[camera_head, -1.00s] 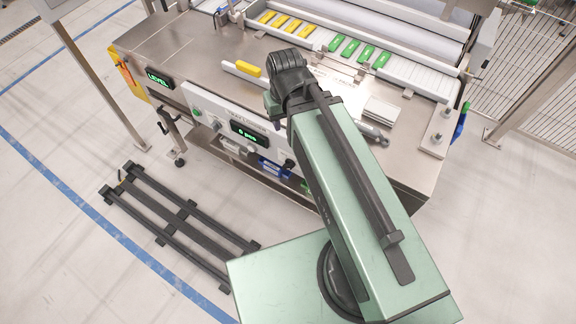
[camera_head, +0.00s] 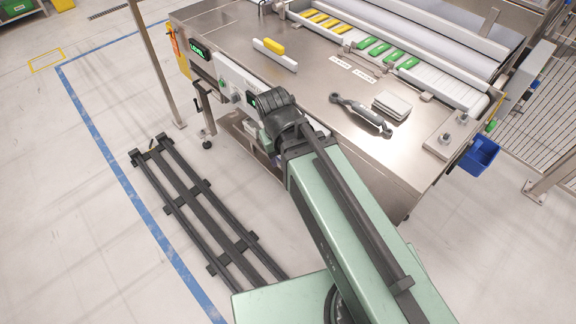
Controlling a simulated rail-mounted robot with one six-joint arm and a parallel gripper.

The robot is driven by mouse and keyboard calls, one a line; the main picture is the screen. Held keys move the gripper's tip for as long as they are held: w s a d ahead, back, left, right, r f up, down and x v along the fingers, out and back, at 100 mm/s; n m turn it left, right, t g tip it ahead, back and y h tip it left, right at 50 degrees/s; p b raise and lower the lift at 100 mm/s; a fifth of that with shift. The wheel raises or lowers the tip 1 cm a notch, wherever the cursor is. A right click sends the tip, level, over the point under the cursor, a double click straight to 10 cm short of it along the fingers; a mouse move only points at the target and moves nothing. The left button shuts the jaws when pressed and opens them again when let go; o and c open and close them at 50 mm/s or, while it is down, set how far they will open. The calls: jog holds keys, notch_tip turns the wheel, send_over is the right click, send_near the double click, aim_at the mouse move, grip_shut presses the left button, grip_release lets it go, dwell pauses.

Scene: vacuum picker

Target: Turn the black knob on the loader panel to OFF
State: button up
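The white loader panel (camera_head: 230,75) runs along the front edge of the steel table, at the middle left of the head view. A green button (camera_head: 222,84) and a small part of a lit display (camera_head: 254,101) show on it. My dark arm joint and green arm link cover the right part of the panel. The black knob is not visible now; it seems to lie behind my arm. My gripper cannot be seen.
The steel table (camera_head: 310,100) carries a yellow block on a white bar (camera_head: 275,54), a dark tool (camera_head: 362,115) and stacked grey plates (camera_head: 391,106). A blue bin (camera_head: 480,155) hangs at right. A dark rail frame (camera_head: 205,205) lies on the floor at left.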

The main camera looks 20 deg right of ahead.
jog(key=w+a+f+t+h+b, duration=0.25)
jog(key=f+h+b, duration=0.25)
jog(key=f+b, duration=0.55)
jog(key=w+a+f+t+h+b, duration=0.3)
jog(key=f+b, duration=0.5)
jog(key=b, duration=0.6)
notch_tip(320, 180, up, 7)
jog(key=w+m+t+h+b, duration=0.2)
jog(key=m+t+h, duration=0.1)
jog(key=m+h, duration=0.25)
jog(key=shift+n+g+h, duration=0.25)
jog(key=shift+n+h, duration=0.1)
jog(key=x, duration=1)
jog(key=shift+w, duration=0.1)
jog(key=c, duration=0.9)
